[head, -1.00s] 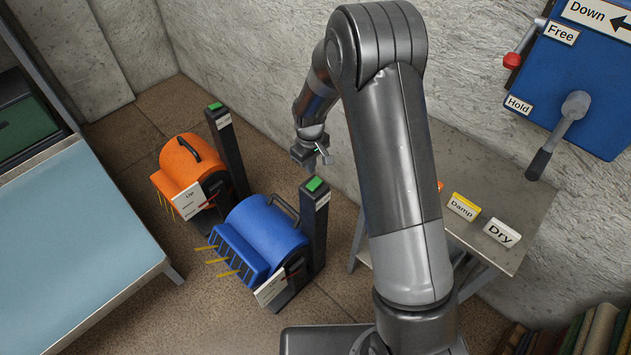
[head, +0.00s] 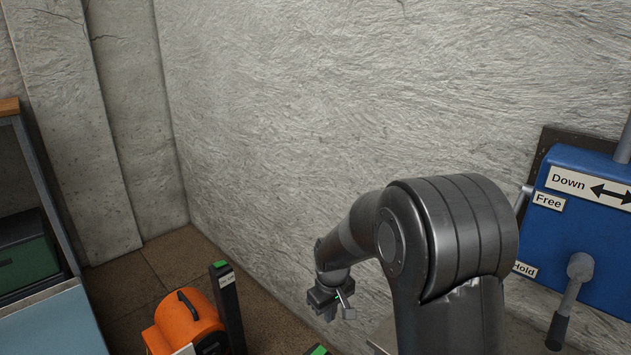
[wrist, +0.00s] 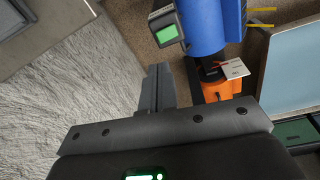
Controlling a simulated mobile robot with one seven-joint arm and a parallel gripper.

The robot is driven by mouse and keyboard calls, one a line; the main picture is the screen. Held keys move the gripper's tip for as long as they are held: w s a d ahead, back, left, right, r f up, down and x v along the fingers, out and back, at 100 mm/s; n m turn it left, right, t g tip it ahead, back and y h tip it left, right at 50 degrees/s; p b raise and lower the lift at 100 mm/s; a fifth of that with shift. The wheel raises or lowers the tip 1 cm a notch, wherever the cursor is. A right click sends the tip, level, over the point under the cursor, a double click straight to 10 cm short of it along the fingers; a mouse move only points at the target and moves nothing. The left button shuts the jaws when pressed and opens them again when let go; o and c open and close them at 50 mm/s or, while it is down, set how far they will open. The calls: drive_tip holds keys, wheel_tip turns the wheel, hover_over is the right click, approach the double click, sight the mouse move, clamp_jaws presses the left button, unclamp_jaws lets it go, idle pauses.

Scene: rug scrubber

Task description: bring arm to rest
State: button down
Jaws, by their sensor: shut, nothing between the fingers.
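My gripper (head: 345,309) hangs from my bent arm, in front of the pale rough wall. It is shut and holds nothing. In the wrist view its closed fingers (wrist: 160,88) point away from the camera and touch nothing that I can see. In the wrist view the blue machine (wrist: 207,25) and another green-topped post (wrist: 167,30) lie beyond the fingers.
The blue control box (head: 590,205) with its "Down", "Free" and "Hold" labels and grey lever (head: 572,295) is on the wall to the right of my arm. A light blue table (head: 50,325) is at the lower left. The wall (head: 300,110) rises behind my gripper.

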drive_tip(key=s+d+r+m+t, duration=0.1)
drive_tip(key=s+d+r+m, duration=0.15)
drive_tip(key=s+r, duration=0.45)
drive_tip(key=s+d+r+m+t, duration=0.1)
drive_tip(key=s+d+r, duration=0.3)
drive_tip(key=r, duration=0.5)
drive_tip(key=s+d+r+m+t, duration=0.1)
drive_tip(key=s+d+r+m, duration=0.1)
drive_tip(key=s, duration=0.6)
drive_tip(key=s+d+r+m+t, duration=0.1)
drive_tip(key=s+d+r, duration=0.2)
drive_tip(key=s, duration=0.4)
drive_tip(key=shift+s+m, duration=0.35)
drive_tip(key=shift+s, duration=0.05)
